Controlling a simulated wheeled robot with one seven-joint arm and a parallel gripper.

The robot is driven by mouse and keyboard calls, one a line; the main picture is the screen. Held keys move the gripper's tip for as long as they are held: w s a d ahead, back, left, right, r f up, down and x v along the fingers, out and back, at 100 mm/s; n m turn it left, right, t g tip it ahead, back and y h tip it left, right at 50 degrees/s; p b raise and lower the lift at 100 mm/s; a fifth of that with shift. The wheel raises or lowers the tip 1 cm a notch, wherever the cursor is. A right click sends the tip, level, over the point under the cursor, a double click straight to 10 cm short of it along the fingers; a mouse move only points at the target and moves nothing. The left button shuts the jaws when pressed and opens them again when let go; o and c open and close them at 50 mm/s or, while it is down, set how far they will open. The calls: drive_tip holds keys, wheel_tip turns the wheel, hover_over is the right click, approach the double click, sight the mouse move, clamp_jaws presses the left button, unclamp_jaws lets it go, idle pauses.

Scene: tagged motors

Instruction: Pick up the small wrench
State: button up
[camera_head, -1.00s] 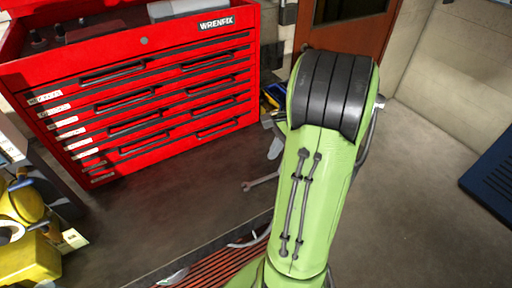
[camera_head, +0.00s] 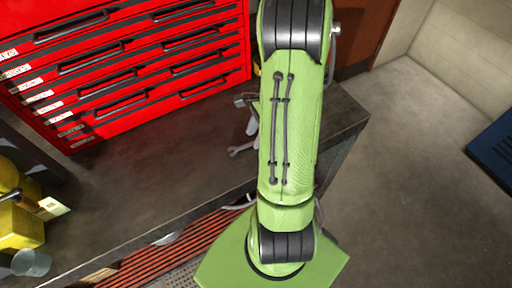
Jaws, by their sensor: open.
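A small grey wrench (camera_head: 238,151) lies on the dark workbench top (camera_head: 180,160), just left of my green arm. Its open jaw end points left, and its right end runs toward the arm, where it is partly hidden. A pale grey piece (camera_head: 252,126) and a dark metal piece (camera_head: 244,100) show beside the arm just beyond the wrench; I cannot tell what they are. My gripper cannot be made out; my arm covers that area.
A red tool chest (camera_head: 150,70) with several drawers stands along the back of the bench. At left are a yellow machine (camera_head: 20,225) and a clear cup (camera_head: 31,263). The bench's right edge drops to open concrete floor (camera_head: 410,180). The bench middle is clear.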

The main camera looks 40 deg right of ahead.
drive_tip(key=shift+x, duration=1.15)
drive_tip(key=shift+d+f, duration=0.15)
clamp_jaws()
